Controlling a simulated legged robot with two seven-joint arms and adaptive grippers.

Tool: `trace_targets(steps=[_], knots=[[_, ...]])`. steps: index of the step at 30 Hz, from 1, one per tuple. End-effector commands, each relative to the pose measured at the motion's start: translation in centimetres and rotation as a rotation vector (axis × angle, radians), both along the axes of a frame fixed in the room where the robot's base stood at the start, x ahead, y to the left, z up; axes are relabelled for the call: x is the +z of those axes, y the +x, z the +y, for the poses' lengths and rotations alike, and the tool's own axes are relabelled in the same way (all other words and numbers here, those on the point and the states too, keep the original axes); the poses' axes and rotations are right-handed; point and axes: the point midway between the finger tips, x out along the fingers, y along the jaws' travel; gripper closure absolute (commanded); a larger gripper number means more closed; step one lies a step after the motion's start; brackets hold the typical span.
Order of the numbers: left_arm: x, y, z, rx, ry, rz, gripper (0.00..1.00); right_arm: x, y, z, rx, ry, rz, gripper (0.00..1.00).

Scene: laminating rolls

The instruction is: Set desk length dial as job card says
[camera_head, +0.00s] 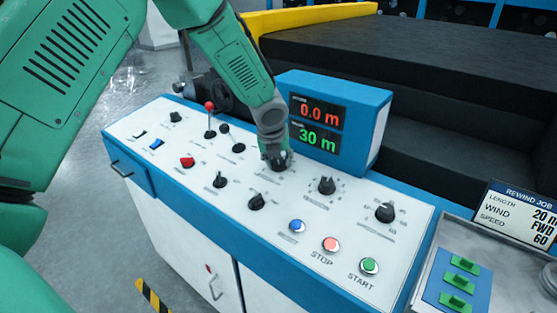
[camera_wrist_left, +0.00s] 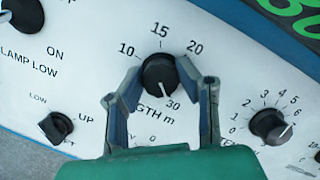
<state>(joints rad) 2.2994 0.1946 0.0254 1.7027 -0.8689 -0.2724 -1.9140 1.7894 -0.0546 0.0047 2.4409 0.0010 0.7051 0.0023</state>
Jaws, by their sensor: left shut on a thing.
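The length dial (camera_wrist_left: 158,70) is a black knob on the white desk panel, with marks such as 10, 15, 20 and 30 around it. Its white pointer is turned to the lower right, toward the 30. My left gripper (camera_wrist_left: 171,88) is around the dial and shut on it, one finger on each side; in the head view the gripper (camera_head: 277,160) comes down from above and mostly hides the dial. The display (camera_head: 318,124) reads 0.0 m in red and 30 m in green. The job card (camera_head: 517,213) reads length 20 m, wind FWD, speed 60. My right gripper is not in view.
Other knobs stand close by, one to the right (camera_head: 327,185) and one at the front (camera_head: 256,201). A red-topped lever (camera_head: 209,107) rises at left. Stop (camera_head: 331,244) and start (camera_head: 369,265) buttons sit at the front right. A tray (camera_head: 427,285) holds green blocks.

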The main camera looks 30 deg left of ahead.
Motion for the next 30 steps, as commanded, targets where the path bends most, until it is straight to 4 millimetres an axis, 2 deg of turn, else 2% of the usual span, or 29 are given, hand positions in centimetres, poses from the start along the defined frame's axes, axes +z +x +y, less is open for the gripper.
trace_targets(steps=[11, 21, 30], knots=[[0.2, -0.1, -0.1, 0.204, -0.033, 0.009, 0.99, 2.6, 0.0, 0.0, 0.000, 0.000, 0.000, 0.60], [0.1, 0.0, -0.1, 0.521, -0.090, 0.013, 0.99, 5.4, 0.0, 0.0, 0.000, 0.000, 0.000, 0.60], [0.0, 0.1, -0.2, 0.803, -0.141, 0.015, 0.99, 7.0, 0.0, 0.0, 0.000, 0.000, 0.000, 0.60]])
